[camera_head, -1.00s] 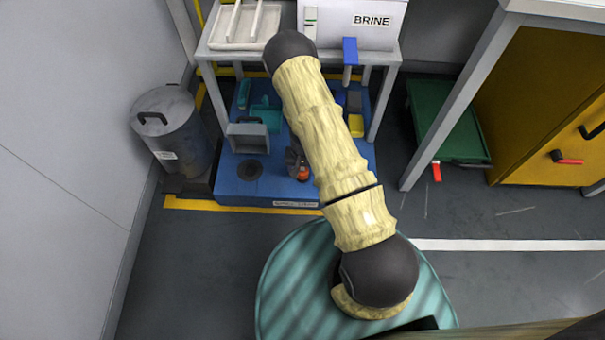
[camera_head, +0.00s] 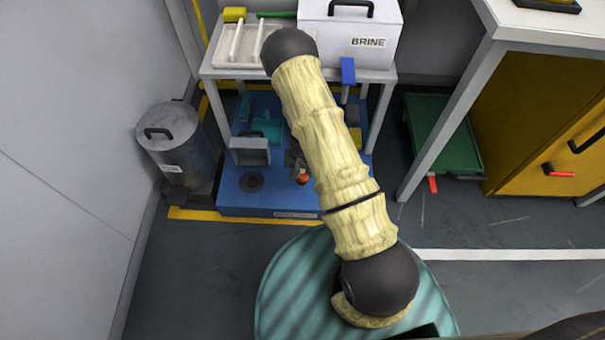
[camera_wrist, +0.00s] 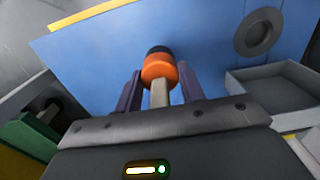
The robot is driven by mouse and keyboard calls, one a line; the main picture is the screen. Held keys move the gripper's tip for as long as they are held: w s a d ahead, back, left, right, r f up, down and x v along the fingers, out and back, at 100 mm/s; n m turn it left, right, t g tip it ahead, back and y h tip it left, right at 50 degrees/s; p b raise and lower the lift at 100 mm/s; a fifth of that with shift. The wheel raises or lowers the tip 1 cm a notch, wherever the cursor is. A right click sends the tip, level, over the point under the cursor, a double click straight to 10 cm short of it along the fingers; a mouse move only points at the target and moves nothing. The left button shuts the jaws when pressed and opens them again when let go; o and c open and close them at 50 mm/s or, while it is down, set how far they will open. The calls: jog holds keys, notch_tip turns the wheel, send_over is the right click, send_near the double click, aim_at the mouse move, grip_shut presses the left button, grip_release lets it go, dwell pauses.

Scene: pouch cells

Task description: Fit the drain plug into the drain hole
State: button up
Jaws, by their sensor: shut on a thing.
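The drain plug (camera_wrist: 160,66) is orange with a dark end and a pale stem, and it sits between the purple fingers of my gripper (camera_wrist: 160,88). The gripper is shut on it. In the head view the plug (camera_head: 302,179) shows as a small orange spot over the blue base, and my arm hides most of the gripper. The drain hole (camera_wrist: 257,32) is a dark round ring with a darker centre in the blue surface, up and right of the plug in the wrist view. In the head view the drain hole (camera_head: 251,181) lies left of the plug, apart from it.
A grey open box (camera_head: 249,150) stands just behind the hole. A grey bin (camera_head: 171,140) is to the left. The blue base (camera_head: 235,203) lies under a table with the BRINE box (camera_head: 350,35). A green tray (camera_head: 440,135) is to the right.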

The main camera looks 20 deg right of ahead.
jog(key=shift+r+p, duration=0.45)
jog(key=shift+r, duration=1.1)
notch_tip(320, 180, up, 25)
jog(key=w+n+p, duration=0.2)
jog(key=n+p, duration=0.1)
jog(key=p, duration=0.5)
jog(key=shift+r+n, duration=0.2)
jog(key=shift+n, duration=0.2)
jog(key=shift+w+a, duration=0.1)
jog(key=shift+w, duration=0.05)
